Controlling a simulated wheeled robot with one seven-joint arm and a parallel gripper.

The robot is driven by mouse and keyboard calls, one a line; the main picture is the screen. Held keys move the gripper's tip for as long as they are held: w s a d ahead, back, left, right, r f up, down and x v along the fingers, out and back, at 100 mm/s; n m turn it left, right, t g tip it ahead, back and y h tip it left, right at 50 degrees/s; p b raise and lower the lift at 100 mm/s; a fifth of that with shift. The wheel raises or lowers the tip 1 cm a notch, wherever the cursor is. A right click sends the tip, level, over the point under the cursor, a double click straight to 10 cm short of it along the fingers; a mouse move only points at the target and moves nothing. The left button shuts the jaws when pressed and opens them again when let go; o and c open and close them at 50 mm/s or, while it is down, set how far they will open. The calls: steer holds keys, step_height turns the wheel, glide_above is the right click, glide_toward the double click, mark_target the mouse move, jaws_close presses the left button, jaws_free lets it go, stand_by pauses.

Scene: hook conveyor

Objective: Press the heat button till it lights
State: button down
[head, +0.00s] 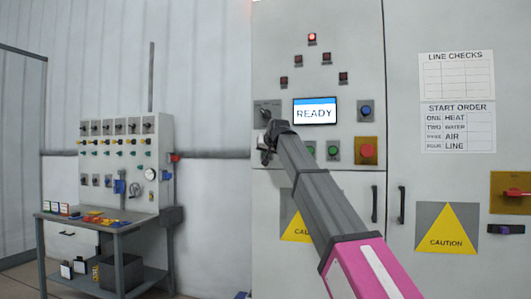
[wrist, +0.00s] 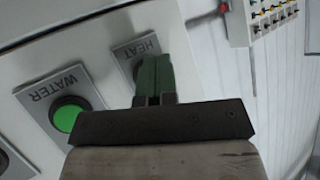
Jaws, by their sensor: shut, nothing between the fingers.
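My gripper (head: 268,150) is at the left of the control panel in the head view, in front of the lower row of buttons. In the wrist view its shut fingers (wrist: 154,75) look dark green and point at the plate labelled HEAT (wrist: 137,52). The fingers hide the heat button, so I cannot tell whether they touch it or whether it is lit. The green water button (wrist: 67,113) is beside it in the wrist view, clear of the fingers.
The panel display (head: 315,111) reads READY. Above it, the top red lamp (head: 312,39) looks brighter than the others. A red button (head: 367,151) on a yellow plate sits right of the green buttons. A workbench (head: 90,222) stands at the left, apart from my arm.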

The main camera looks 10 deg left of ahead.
steer(key=shift+w, duration=0.4)
stand_by(0.7)
steer(key=shift+s, duration=0.85)
steer(key=s, duration=0.5)
steer(key=shift+a, duration=0.25)
stand_by(0.6)
